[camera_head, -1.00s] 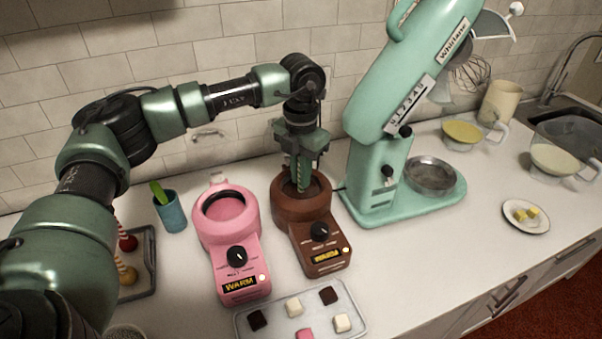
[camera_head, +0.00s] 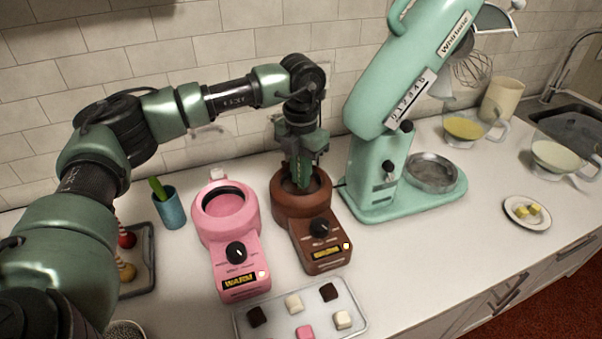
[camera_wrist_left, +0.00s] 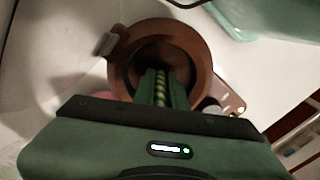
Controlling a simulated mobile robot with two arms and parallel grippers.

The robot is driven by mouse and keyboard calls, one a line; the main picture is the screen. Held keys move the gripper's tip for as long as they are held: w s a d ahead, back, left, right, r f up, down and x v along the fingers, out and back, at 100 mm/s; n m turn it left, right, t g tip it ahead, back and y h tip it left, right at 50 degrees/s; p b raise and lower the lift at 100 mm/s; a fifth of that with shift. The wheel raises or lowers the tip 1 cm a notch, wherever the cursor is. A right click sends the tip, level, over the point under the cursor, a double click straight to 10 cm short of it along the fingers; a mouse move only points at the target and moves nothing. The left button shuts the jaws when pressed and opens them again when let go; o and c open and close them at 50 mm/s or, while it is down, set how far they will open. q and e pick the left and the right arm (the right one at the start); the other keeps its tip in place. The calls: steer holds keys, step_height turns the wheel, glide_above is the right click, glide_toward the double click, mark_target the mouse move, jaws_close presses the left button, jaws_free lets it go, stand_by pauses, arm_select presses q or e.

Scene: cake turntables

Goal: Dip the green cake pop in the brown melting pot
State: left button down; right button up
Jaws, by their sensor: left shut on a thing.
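The brown melting pot (camera_head: 318,247) stands on the counter between the pink pot and the mint mixer. My left gripper (camera_head: 303,185) points down into its bowl. In the left wrist view the gripper (camera_wrist_left: 161,90) is shut on a striped stick (camera_wrist_left: 160,86), directly over the brown pot's bowl (camera_wrist_left: 116,72). The pop's head at the lower end of the stick is hidden by the gripper and the bowl, so I cannot see its colour or its contact with the chocolate. My right gripper is not in view.
The pink melting pot (camera_head: 236,280) stands close on the left. The mint mixer (camera_head: 378,150) stands close on the right. A tray of small cubes (camera_head: 357,315) lies in front. A tray with red and yellow pops (camera_head: 148,262) and a blue cup (camera_head: 171,212) are at left.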

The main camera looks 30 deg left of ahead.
arm_select(q)
steer(key=shift+r, duration=0.1)
stand_by(0.5)
steer(key=shift+r+p, duration=1.95)
steer(key=shift+r, duration=1.1)
